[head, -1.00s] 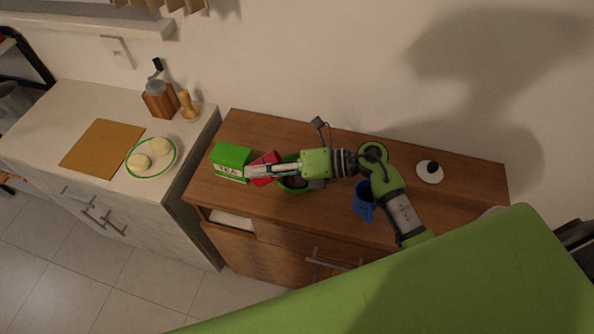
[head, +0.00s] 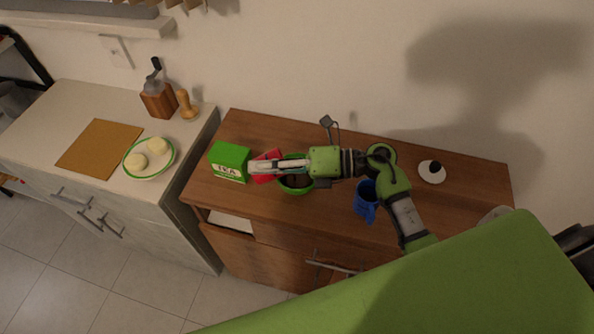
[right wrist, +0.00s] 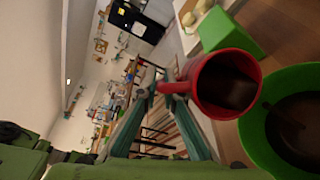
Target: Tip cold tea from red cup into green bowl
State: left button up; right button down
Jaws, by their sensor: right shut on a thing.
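The red cup (head: 262,157) is beside the left edge of the green bowl (head: 297,188). My right gripper (head: 256,167) reaches in from the right across the bowl and is shut on the cup. In the right wrist view the fingers (right wrist: 168,92) are at the handle of the red cup (right wrist: 207,77). The cup's mouth shows dark brown liquid inside. The green bowl (right wrist: 252,132) is close beside it and has something dark in it. I cannot tell how far the cup is tilted. My left gripper is out of view.
A green tea box (head: 230,162) stands just left of the cup. A blue cup (head: 365,203) stands to the right, near my arm. A white item with a black knob (head: 432,171) is farther right on the brown cabinet (head: 470,190). The left counter holds a plate (head: 135,175).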

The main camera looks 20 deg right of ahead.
aim_at(278, 156)
jog(key=shift+w+d, duration=0.1)
jog(key=shift+d, duration=0.1)
jog(key=shift+d+r+b, duration=0.15)
jog(key=shift+d+b, duration=0.05)
jog(key=shift+b, duration=0.25)
jog(key=shift+d+r+y+b, duration=0.1)
jog(key=shift+d+y+b, duration=0.25)
jog(key=shift+y, duration=0.05)
jog(key=shift+d+r+b, duration=0.1)
jog(key=shift+d+b, duration=0.15)
jog(key=shift+b, duration=0.05)
jog(key=shift+d+r+m+t+y+b, duration=0.2)
jog(key=shift+d+t+y+b, duration=0.1)
jog(key=shift+y+b, duration=0.3)
jog(key=shift+d+r+m+t+y+b, duration=0.2)
jog(key=shift+d+y+b, duration=0.15)
jog(key=shift+b, duration=0.45)
jog(key=shift+d+r+y+b, duration=0.2)
jog(key=shift+r+y+b, duration=0.05)
jog(key=shift+r+b, duration=0.1)
